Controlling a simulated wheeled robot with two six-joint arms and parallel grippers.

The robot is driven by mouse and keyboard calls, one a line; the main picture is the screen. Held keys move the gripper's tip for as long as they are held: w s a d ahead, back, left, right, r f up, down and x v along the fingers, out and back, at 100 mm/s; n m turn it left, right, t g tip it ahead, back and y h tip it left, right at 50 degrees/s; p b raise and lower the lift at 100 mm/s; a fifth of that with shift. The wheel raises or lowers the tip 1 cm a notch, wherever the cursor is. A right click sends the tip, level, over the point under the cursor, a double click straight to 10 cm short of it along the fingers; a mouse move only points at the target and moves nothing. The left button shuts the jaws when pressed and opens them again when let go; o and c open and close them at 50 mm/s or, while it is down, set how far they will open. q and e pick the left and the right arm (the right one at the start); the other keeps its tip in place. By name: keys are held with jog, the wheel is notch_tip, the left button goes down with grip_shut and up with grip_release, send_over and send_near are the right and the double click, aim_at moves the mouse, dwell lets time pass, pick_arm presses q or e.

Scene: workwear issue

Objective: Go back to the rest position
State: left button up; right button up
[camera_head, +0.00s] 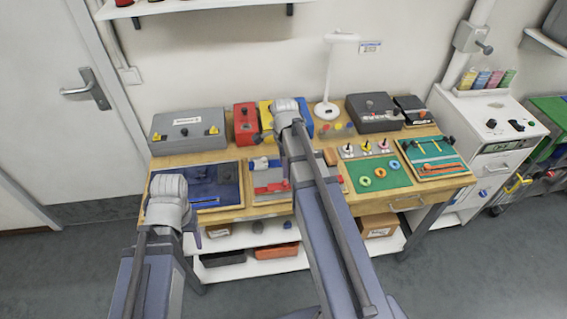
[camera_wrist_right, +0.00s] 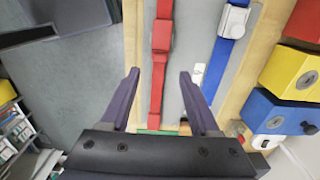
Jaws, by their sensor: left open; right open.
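My left gripper (camera_head: 168,200) is at the front left of the wooden table, by the dark blue mat (camera_head: 222,185). Its fingers are largely hidden behind its own wrist. My right gripper (camera_head: 289,115) reaches over the middle of the table, in front of the coloured boxes. In the right wrist view its two fingers (camera_wrist_right: 160,76) are wide apart with nothing between them. Beyond the fingertips lie a grey board (camera_wrist_right: 190,35), a red strap (camera_wrist_right: 160,60) and a blue strap with a white buckle (camera_wrist_right: 232,22). I cannot tell how high the fingers are above them.
At the table's back stand a grey case (camera_head: 188,132), a red box (camera_head: 246,122), a yellow box (camera_head: 265,116), a white lamp (camera_head: 327,108) and a dark grey box (camera_head: 374,113). A green mat (camera_head: 392,184) with rings lies right. A white cabinet (camera_head: 490,140) stands beyond. Floor shows in front.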

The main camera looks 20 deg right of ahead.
jog(key=shift+a, duration=0.1)
jog(key=s+a+n, duration=0.4)
jog(key=a+n, duration=0.3)
jog(key=n, duration=0.1)
jog(key=s+a+f+n+b, duration=0.1)
jog(key=s+a+n, duration=0.4)
jog(key=a+n, duration=0.3)
jog(key=s+a+n+h, duration=0.1)
jog(key=s+a+n, duration=0.4)
jog(key=a+n, duration=0.3)
jog(key=shift+f+n+b, duration=0.25)
jog(key=shift+n+b, duration=0.05)
jog(key=shift+n, duration=0.2)
